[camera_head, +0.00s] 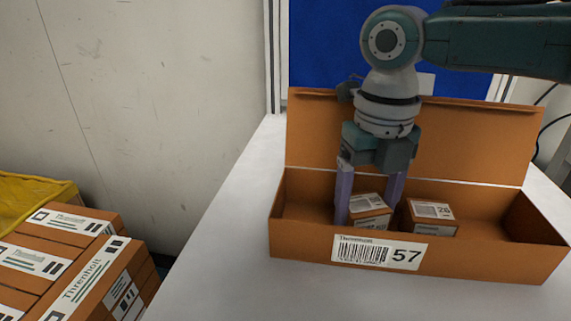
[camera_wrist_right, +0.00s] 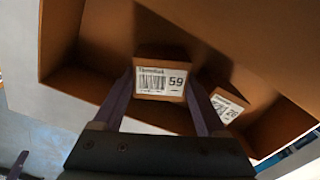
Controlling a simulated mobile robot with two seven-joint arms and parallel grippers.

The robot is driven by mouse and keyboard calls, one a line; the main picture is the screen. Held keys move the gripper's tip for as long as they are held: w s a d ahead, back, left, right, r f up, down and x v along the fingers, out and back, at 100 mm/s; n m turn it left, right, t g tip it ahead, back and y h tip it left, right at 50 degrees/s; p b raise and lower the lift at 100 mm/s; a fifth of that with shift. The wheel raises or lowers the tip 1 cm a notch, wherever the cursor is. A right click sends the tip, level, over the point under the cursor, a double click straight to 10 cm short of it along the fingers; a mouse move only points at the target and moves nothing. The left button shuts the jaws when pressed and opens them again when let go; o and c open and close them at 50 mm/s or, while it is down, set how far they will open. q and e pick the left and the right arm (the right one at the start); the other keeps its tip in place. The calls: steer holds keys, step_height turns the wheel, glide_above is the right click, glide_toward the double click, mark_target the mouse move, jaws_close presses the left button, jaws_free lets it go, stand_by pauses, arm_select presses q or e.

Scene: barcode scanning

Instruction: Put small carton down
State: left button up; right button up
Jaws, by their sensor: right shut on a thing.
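A small brown carton (camera_head: 368,212) with a white label sits low inside the open long box (camera_head: 300,247), between the fingers of my right gripper (camera_head: 370,205). In the right wrist view the same carton (camera_wrist_right: 161,80) shows a barcode label reading 59, and the right gripper (camera_wrist_right: 160,105) is shut on it. Whether the carton touches the box floor cannot be told. A second small carton (camera_head: 432,217) stands just to its right in the box; it also shows in the right wrist view (camera_wrist_right: 232,103).
The long box has a front label (camera_head: 378,251) reading 57 and a raised back lid (camera_head: 470,140). It stands on a white table (camera_head: 225,240). The box has room at both ends.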

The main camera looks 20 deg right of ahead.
mark_target(366, 206)
steer(key=o, duration=1.5)
steer(key=shift+f, duration=0.15)
steer(key=shift+c, duration=0.2)
step_height(366, 206, up, 12)
steer(key=shift+r, duration=0.2)
